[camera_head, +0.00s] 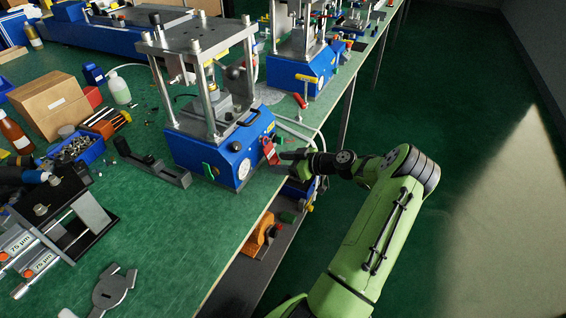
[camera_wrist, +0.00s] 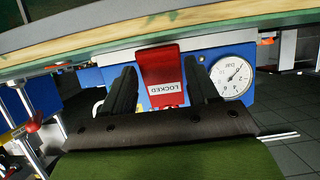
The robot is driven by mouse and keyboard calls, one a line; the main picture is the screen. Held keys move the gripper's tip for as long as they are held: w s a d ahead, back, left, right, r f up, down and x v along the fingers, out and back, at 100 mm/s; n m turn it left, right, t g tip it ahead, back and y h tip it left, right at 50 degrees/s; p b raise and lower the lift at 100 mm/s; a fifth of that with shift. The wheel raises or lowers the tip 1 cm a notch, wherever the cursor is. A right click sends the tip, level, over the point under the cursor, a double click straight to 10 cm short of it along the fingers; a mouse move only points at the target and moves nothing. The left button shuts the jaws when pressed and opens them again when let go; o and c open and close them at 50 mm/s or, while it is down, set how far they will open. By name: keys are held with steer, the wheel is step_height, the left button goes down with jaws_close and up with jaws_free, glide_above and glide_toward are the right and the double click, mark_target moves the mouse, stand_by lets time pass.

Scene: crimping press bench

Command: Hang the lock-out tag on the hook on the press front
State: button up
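The red lock-out tag (camera_head: 270,152) is at the front face of the blue press (camera_head: 227,150), above the bench's edge. In the wrist view the tag (camera_wrist: 162,70) shows its white LOCKED label upside down, between my two fingers. My gripper (camera_head: 284,156) is in front of the press. In the wrist view its fingers (camera_wrist: 161,68) are spread, with a narrow gap on each side of the tag, so they do not seem to press on it. I cannot make out the hook, nor whether the tag hangs on it.
A round gauge (camera_wrist: 232,77) is beside my right finger in the wrist view. The bench's edge (camera_wrist: 155,37) runs close to the tag. A red-handled lever (camera_head: 300,101) and a second press (camera_head: 297,75) are behind. Open floor (camera_head: 465,130) lies to the right.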

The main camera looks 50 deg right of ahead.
steer(key=o, duration=0.4)
steer(key=shift+c, duration=0.2)
steer(key=p+v, duration=0.3)
steer(key=v, duration=1.2)
steer(key=shift+s, duration=0.4)
